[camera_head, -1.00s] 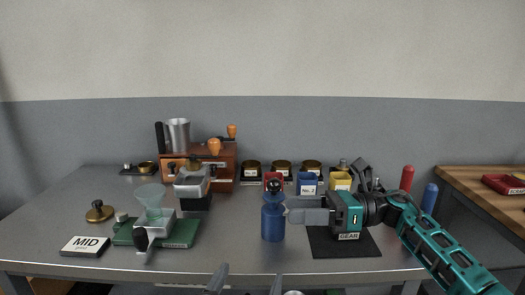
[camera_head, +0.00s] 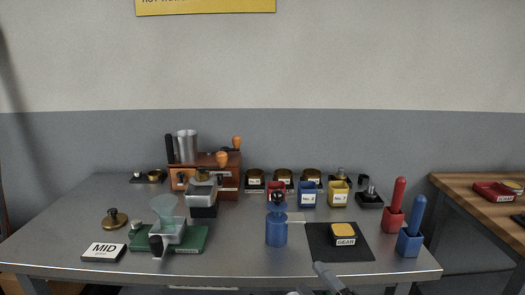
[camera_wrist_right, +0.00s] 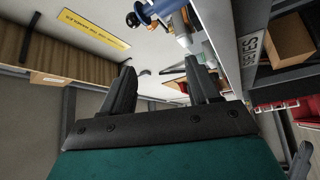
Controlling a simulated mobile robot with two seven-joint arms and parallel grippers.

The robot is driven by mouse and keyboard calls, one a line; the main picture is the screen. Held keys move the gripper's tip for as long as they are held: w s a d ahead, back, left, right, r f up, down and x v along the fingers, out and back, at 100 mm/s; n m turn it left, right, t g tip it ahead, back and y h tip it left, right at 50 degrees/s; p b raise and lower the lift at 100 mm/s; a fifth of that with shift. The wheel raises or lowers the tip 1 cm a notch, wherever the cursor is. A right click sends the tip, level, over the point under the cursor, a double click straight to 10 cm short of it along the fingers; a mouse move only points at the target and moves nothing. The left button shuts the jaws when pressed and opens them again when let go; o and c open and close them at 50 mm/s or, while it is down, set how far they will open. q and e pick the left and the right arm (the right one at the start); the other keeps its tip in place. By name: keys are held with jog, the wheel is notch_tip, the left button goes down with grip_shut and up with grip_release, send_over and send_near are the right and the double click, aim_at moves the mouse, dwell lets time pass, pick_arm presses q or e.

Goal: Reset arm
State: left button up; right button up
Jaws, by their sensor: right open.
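My right gripper (camera_head: 328,276) shows only in part at the bottom edge of the head view, in front of the table's front edge. In the right wrist view my right gripper (camera_wrist_right: 160,68) has its two dark fingers spread apart with nothing between them. It is open and empty, apart from the things on the table. I cannot make out my left gripper in the head view.
On the grey table (camera_head: 70,220) stand a blue bottle (camera_head: 276,231), a black mat (camera_head: 325,252) with a GEAR block (camera_head: 343,240), a red holder (camera_head: 393,219) and a blue holder (camera_head: 409,243). A green base (camera_head: 190,242) carries a grinder part.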

pick_arm(q)
jog(key=s+a+f+n+g+y+p, duration=0.1)
jog(key=s+a+f+n+p, duration=0.2)
jog(key=s+a+n, duration=0.5)
jog(key=s+f+n, duration=0.1)
jog(key=n, duration=0.7)
jog(key=shift+s+a+f+g+y, duration=0.2)
jog(key=shift+a+f+g+y, duration=0.1)
jog(key=shift+a+f+g, duration=0.1)
pick_arm(e)
jog(key=s+d+f+m+g+h, duration=0.3)
jog(key=s+f+m, duration=0.3)
jog(key=s+m, duration=0.2)
jog(key=s+d+f+m+g+h, duration=0.3)
jog(key=s+f+m+h, duration=0.3)
jog(key=s+m, duration=0.3)
jog(key=shift+s+d+f+m+g, duration=0.4)
jog(key=shift+s+f, duration=0.35)
jog(key=shift+s, duration=0.5)
